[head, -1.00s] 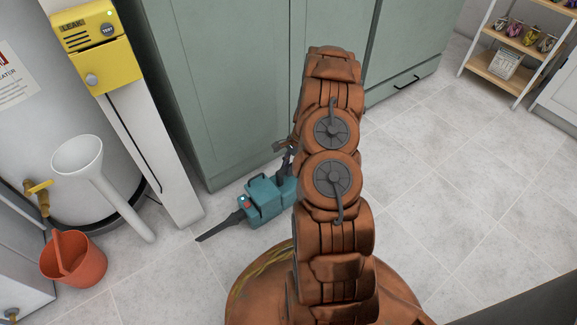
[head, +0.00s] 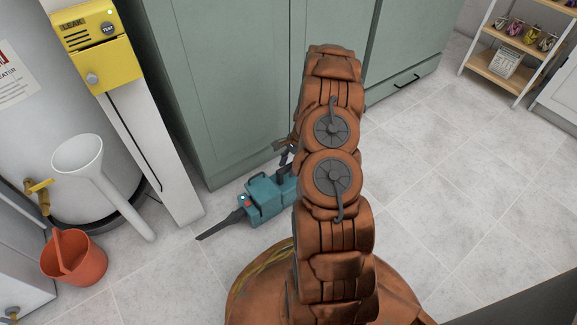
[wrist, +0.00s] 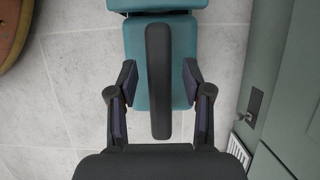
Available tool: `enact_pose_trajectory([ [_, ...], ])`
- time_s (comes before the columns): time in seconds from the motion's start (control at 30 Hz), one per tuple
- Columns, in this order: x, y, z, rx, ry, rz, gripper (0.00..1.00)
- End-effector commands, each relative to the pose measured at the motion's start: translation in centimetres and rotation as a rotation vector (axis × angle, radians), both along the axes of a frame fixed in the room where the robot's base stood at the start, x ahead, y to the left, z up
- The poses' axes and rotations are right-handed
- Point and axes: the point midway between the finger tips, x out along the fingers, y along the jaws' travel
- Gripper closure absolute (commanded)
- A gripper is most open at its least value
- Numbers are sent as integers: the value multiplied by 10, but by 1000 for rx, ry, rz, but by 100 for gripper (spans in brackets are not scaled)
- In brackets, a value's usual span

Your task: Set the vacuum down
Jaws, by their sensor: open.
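The vacuum (head: 266,199) is teal with a dark nozzle pointing left. It appears to rest on the tiled floor in front of the green cabinet, partly hidden behind my arm. In the wrist view the vacuum (wrist: 180,30) lies below my gripper, with its dark handle (wrist: 158,80) running between the fingers. My gripper (wrist: 158,85) is open, with a finger on each side of the handle and a visible gap on both sides. In the head view my gripper (head: 285,150) is mostly hidden by my arm.
The green cabinet (head: 230,80) stands close behind the vacuum. A red bucket (head: 85,262) and a white funnel-topped pipe (head: 100,185) are at the left. A shelf rack (head: 510,60) stands at the back right. The tiled floor (head: 440,190) on the right is clear.

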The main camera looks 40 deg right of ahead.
Motion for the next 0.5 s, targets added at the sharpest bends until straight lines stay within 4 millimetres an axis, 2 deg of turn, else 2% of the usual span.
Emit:
enact_pose_trajectory([
  [0.27, 0, -11, 32, -2, -2, -2, 50],
  [0.5, -1, -29, 76, -3, -3, -1, 50],
])
